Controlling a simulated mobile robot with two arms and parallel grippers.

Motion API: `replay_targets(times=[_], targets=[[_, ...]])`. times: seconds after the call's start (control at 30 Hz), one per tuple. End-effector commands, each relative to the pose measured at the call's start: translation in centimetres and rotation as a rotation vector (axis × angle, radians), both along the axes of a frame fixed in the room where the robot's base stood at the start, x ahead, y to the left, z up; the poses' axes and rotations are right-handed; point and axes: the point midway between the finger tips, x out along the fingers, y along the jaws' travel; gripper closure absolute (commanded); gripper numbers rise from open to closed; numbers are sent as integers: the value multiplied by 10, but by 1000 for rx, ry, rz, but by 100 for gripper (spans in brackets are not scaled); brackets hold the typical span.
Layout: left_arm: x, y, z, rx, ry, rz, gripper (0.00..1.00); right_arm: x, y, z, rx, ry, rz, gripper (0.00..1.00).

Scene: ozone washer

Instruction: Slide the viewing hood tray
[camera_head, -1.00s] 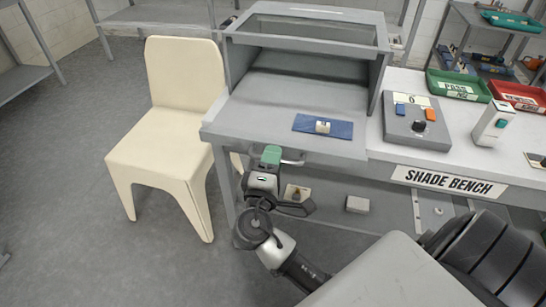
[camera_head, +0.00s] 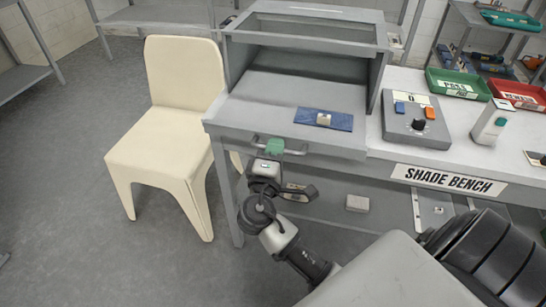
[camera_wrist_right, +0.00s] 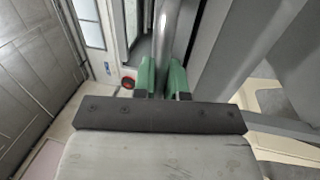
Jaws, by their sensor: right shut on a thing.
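The grey viewing hood (camera_head: 305,32) stands on the bench with its front open. Its flat grey tray (camera_head: 255,108) reaches out in front of the hood and carries a blue plate (camera_head: 335,122) with a small pale block (camera_head: 323,119). A metal bar handle (camera_head: 296,152) runs along the tray's front. My right gripper (camera_head: 274,147), with green fingertips, is shut on this handle near its middle. In the right wrist view the bar (camera_wrist_right: 164,35) passes between the green fingers (camera_wrist_right: 163,78). The fingertips partly hide the handle. My left gripper is not in view.
A cream chair (camera_head: 165,120) stands close on the left. On the bench to the right are a grey control box (camera_head: 415,125), a white device (camera_head: 491,120), and green (camera_head: 459,85) and red (camera_head: 518,95) bins. A lower shelf lies beneath.

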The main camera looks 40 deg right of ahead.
Motion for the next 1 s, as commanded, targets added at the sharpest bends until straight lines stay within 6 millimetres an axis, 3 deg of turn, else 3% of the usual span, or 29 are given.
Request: replay_targets(times=[0.2, 0.33, 0.5, 0.8, 0.83, 0.97, 1.0], targets=[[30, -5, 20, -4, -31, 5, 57, 43, -51, -1, -4, -2, -5, 100], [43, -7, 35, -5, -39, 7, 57, 61, -72, -2, -2, -1, -3, 100], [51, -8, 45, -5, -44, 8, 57, 70, -84, 0, 0, 0, -3, 100], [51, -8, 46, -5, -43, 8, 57, 71, -84, 0, 2, 0, -2, 100], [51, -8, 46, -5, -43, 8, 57, 71, -84, 0, 2, 0, -2, 85], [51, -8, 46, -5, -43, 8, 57, 71, -84, 0, 2, 0, -2, 65], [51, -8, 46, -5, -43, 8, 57, 71, -84, 1, 1, -1, -2, 64]])
